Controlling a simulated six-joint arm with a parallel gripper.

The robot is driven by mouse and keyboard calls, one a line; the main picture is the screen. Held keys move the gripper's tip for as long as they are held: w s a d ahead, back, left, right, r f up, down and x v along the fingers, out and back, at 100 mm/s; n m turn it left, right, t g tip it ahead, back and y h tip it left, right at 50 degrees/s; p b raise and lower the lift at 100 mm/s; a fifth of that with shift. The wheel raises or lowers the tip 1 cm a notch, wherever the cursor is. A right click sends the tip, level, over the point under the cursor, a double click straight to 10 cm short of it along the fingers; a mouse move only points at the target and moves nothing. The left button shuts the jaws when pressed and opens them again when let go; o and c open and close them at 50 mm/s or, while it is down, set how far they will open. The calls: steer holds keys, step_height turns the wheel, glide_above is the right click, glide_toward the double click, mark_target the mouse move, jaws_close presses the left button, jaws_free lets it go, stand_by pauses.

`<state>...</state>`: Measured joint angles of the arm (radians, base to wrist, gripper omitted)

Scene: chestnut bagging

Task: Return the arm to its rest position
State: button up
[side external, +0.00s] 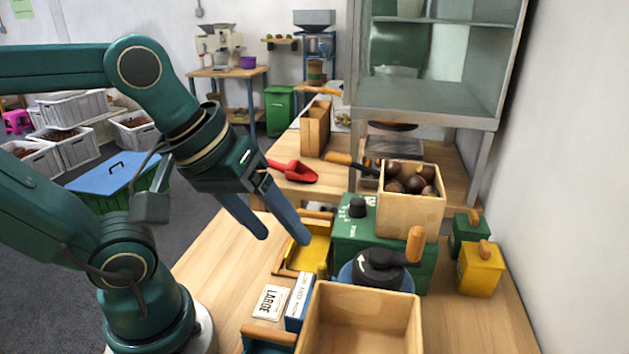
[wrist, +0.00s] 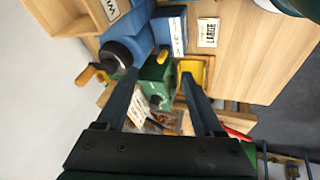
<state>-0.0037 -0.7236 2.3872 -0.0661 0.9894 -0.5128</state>
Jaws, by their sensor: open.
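My gripper (side external: 277,236) is open and empty in the side external view. Its two blue-grey fingers point down over the bench, near a yellow tray (side external: 316,252). In the wrist view my gripper (wrist: 160,82) shows its fingers spread apart with nothing held between them. A green machine (side external: 355,233) with a black knob stands to the right of the fingers. Whether a fingertip touches the tray's frame cannot be told.
A wooden box of chestnuts (side external: 412,208) sits on the green machine. A crank with a wooden handle (side external: 415,244), an empty wooden box (side external: 360,318) and a LARGE card (side external: 270,301) are nearer. A red scoop (side external: 293,171) lies behind. A glass-fronted cabinet (side external: 425,95) stands above.

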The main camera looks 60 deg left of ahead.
steer(key=shift+s+a+f+m, duration=0.2)
steer(key=shift+f+m, duration=0.1)
steer(key=shift+m, duration=0.2)
steer(key=m, duration=0.1)
steer(key=f+m, duration=0.1)
steer(key=m, duration=0.3)
steer(key=shift+a+f+y, duration=0.3)
steer(key=shift+a+f, duration=0.05)
steer(key=shift+a, duration=0.05)
